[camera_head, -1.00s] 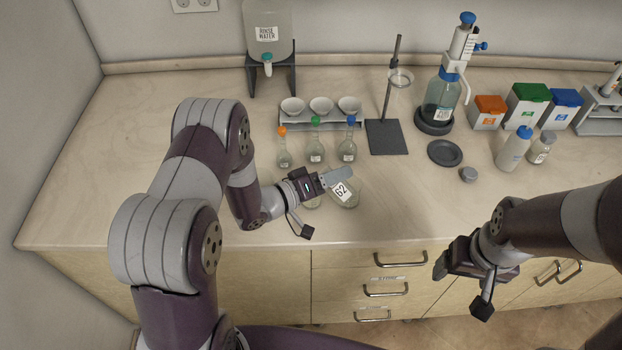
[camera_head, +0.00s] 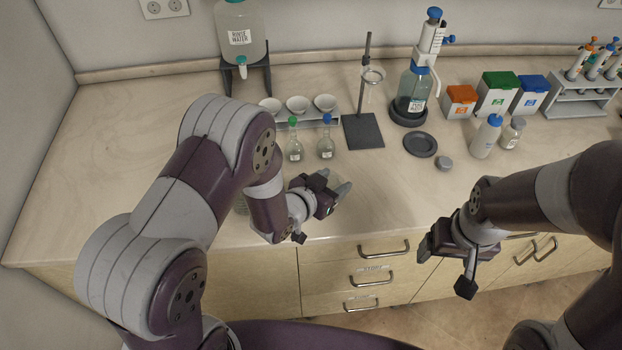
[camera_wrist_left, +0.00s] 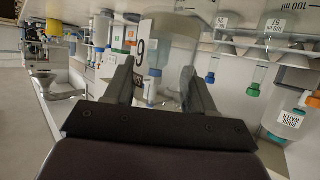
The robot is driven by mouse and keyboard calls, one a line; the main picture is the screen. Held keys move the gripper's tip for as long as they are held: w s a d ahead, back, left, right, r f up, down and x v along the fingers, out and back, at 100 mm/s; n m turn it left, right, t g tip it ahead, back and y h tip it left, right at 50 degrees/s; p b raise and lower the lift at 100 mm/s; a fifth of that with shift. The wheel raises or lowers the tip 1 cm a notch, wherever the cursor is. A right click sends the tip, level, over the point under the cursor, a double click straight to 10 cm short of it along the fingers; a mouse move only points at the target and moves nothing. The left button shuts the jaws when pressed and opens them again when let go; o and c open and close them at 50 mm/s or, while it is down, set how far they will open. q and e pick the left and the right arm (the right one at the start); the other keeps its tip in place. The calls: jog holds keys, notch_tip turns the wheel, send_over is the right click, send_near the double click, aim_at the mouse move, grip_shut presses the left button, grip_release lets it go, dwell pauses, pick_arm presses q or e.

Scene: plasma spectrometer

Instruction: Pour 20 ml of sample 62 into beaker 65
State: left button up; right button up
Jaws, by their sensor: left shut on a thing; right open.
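My left gripper (camera_head: 338,192) is above the front part of the bench. In the left wrist view its fingers (camera_wrist_left: 160,95) are shut on a clear glass vessel (camera_wrist_left: 172,62), the sample 62 beaker. Its white label (camera_wrist_left: 141,45) is partly cut off by a finger, with only one digit clear. The head view hardly shows this vessel behind the gripper. I cannot pick out beaker 65. My right gripper (camera_head: 437,243) is open and empty over the bench's front edge.
A green-stoppered flask (camera_head: 294,150) and a blue-stoppered flask (camera_head: 326,149) stand behind the left gripper. The bench right of the left gripper is clear.

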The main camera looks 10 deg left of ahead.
aim_at(333, 174)
pick_arm(q)
jog(key=shift+r, duration=0.1)
dwell(0.4)
notch_tip(333, 174, up, 3)
jog(key=p, duration=0.2)
jog(key=shift+p, duration=0.3)
